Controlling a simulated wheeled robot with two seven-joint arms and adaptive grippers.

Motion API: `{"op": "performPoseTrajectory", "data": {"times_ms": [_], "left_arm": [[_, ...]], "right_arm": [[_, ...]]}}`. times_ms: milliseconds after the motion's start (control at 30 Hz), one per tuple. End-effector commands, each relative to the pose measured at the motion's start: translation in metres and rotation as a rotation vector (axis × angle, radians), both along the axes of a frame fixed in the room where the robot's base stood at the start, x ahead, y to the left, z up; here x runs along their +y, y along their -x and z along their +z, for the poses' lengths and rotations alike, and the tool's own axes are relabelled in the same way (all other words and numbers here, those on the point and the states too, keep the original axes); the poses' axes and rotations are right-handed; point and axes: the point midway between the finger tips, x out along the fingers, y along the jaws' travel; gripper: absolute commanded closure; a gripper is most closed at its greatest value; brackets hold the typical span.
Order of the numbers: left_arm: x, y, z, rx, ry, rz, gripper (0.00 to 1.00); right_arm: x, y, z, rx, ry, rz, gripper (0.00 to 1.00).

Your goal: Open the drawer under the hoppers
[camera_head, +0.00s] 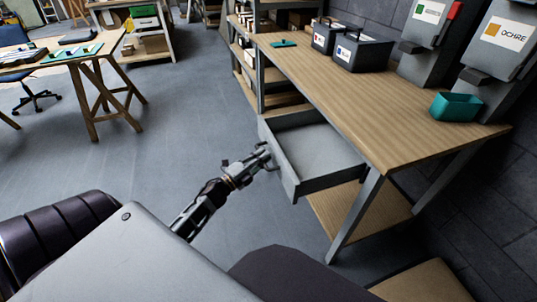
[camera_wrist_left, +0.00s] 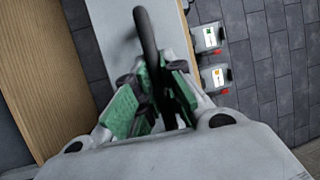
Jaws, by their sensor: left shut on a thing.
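The grey drawer (camera_head: 312,153) under the wooden bench top (camera_head: 345,85) stands pulled out, and its inside looks empty. My left gripper (camera_head: 265,158) is at the drawer's front, shut on the handle. In the left wrist view the dark curved handle (camera_wrist_left: 147,38) passes between the green finger pads of the gripper (camera_wrist_left: 152,100). The hoppers (camera_head: 497,40) stand at the back right of the bench, one labelled OCHRE and another with a green label (camera_head: 430,20). My right gripper is not in view.
A teal bin (camera_head: 455,106) sits on the bench below the ochre hopper. Two dark boxes (camera_head: 360,50) stand further along the bench top. A wooden trestle table (camera_head: 85,60) is at the far left. The grey floor (camera_head: 110,165) left of the drawer is clear.

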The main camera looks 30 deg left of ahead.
Motion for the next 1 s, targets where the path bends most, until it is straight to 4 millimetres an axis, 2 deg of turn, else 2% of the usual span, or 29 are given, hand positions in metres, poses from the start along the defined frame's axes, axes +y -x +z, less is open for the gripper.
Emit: {"op": "performPoseTrajectory", "data": {"times_ms": [400,433,567,833,1000], "left_arm": [[0.001,0.002,-0.001,0.002,-0.001,0.000,1.00],[0.001,0.002,-0.001,0.002,-0.001,0.000,0.85],[0.001,0.002,-0.001,0.001,0.000,0.000,0.68],[0.001,0.002,0.000,0.000,0.000,0.000,0.67],[0.002,0.003,-0.001,0.001,0.000,0.000,0.67]], "right_arm": [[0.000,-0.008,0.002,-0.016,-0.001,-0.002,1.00],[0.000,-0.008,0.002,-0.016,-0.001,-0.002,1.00],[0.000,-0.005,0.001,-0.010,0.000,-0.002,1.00],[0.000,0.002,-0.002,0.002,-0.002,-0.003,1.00],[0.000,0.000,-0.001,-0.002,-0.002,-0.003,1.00]]}}
